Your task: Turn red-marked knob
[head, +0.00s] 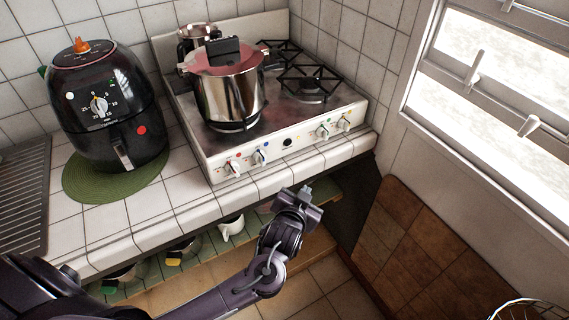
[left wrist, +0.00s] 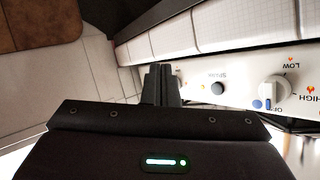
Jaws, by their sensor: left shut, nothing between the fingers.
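The stove (head: 210,160) has a row of white knobs on its front panel. The red-marked knob (head: 233,168) is the leftmost, with a red dot above it. The blue-marked knob (head: 260,157) is just right of it; it also shows in the left wrist view (left wrist: 271,92). The red-marked knob is not visible in the wrist view. My left gripper (head: 306,191) is shut and empty, in front of and below the panel, right of the red-marked knob and apart from it. Its closed fingers show in the left wrist view (left wrist: 160,84). My right gripper is not in view.
A black button (head: 287,142), a green-marked knob (head: 323,131) and a yellow-marked knob (head: 345,123) continue the panel. A steel pot (head: 230,98) stands on the stove. A black air fryer (head: 108,105) is at left. The tiled counter edge (head: 205,212) runs below the panel, above an open shelf.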

